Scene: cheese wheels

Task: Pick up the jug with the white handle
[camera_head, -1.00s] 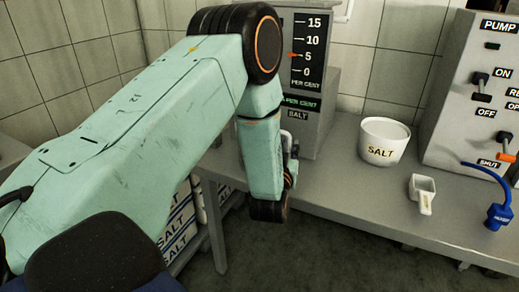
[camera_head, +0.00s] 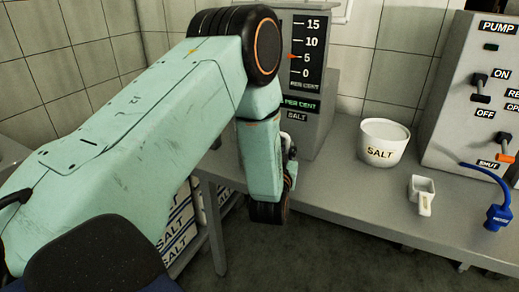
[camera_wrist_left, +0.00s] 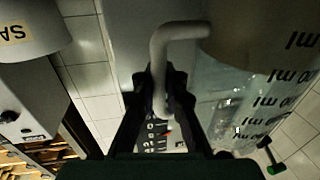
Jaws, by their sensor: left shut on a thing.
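The jug (camera_wrist_left: 235,105) is clear, with dark ml markings, and fills the right of the left wrist view. Its pale handle (camera_wrist_left: 180,32) bends over to the left of the jug. My left gripper (camera_wrist_left: 167,82) is shut on this handle, with a finger on each side of it. In the head view my left arm hides the jug, and only a bit of the gripper (camera_head: 290,160) shows at the arm's right edge, by the bench front. My right gripper is in neither view.
A white SALT tub (camera_head: 385,142), a small white scoop (camera_head: 422,194) and a blue hose end (camera_head: 497,215) stand on the grey bench. A gauge box (camera_head: 318,110) stands behind my wrist, and the pump panel (camera_head: 480,100) is at right.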

